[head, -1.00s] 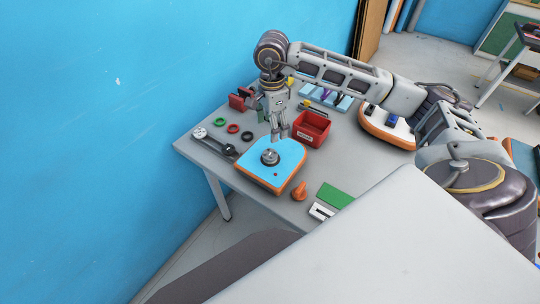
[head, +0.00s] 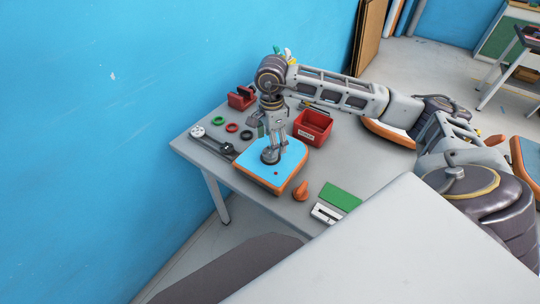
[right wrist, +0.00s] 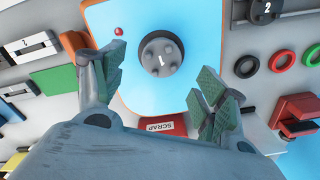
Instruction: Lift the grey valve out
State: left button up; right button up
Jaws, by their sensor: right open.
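The grey valve (head: 270,156) is a round lobed cap marked 1, seated in a blue board with an orange edge (head: 290,168). In the right wrist view the valve (right wrist: 160,56) lies just beyond the gap between my fingers, roughly centred. My right gripper (head: 274,148) is right over the valve, pointing down; its open fingers also show in the wrist view (right wrist: 163,78), one on each side and apart from the valve. In the head view the fingers partly cover the valve. My left gripper is not in view.
A red scrap bin (head: 313,128) stands behind the board. An orange cone (head: 300,191), a green block (head: 341,195) and a white piece are at the right front. A blue wall borders the left.

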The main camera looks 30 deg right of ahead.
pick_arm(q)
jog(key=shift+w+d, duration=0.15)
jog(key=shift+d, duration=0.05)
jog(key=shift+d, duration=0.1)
pick_arm(e)
jog(key=shift+f, duration=0.1)
